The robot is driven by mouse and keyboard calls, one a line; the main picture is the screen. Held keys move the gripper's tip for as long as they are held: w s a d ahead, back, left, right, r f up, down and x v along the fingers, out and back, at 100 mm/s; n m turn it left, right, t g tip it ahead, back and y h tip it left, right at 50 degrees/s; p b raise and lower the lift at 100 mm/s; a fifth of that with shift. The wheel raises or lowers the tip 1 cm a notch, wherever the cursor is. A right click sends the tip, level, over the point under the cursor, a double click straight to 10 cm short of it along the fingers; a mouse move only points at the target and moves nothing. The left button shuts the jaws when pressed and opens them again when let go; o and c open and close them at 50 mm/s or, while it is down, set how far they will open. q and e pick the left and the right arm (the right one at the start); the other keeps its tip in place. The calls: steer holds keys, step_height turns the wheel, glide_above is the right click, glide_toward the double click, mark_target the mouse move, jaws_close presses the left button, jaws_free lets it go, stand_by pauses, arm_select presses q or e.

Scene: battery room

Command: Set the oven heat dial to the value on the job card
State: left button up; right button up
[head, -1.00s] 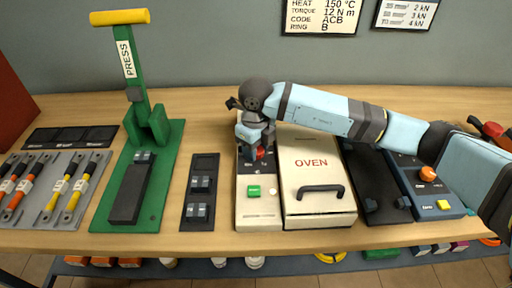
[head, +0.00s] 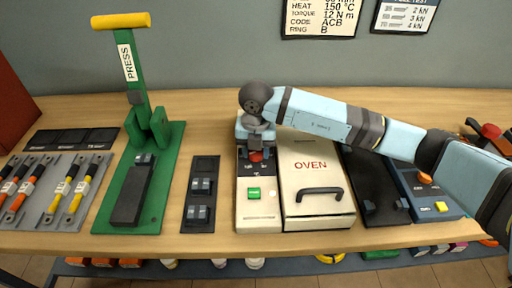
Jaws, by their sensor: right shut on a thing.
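The oven (head: 316,182) is a cream box with a black handle, standing on the bench. Its control panel (head: 258,209) is at its left, with a green button and a small white lamp. A red dial (head: 256,156) sits at the top of the panel. My right gripper (head: 256,150) points down over the panel and is shut on the red dial; its fingers hide most of the dial and its scale. The job card (head: 320,18) on the wall reads HEAT 150 °C, with its top cut off. My left gripper is not in view.
A green press (head: 139,165) with a yellow handle stands left. A dark plate (head: 201,192) with two grey blocks lies beside the panel. Tools lie on a grey rack (head: 52,190) far left. A blue unit (head: 430,188) and a black device (head: 375,185) are right of the oven.

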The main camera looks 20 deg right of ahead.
steer(key=m+p, duration=0.1)
steer(key=m, duration=0.3)
steer(key=shift+r, duration=0.15)
steer(key=shift+m+p, duration=0.65)
steer(key=shift+m, duration=1.15)
steer(key=o, duration=0.9)
steer(key=shift+o, duration=0.2)
step_height(320, 180, up, 14)
steer(key=shift+f, duration=0.2)
